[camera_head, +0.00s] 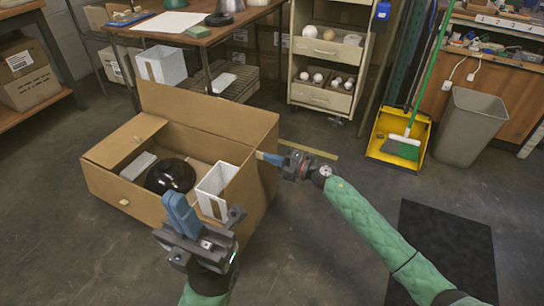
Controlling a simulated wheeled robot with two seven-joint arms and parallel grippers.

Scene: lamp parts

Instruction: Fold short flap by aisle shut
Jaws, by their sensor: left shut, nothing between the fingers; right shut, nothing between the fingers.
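An open cardboard box (130,198) stands on the floor at left of centre. Its long back flap (205,112) stands up. The short flap at its left end (126,142) lies folded inward, about level. The short flap at its right end (258,150) stands up. Inside are a black round lamp part (170,177), a white carton (214,186) and a grey piece (138,166). My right gripper (264,157) is shut at the outer side of the right flap; I cannot tell if it touches. My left gripper (180,213) is shut and empty, in front of the box's near side.
A wooden table (190,38) stands behind the box, with a white bin (160,66) beneath. A drawer cabinet (325,75) is at the back. A yellow dustpan (400,140) and a grey waste bin (470,125) stand at right. A black mat (445,245) lies front right.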

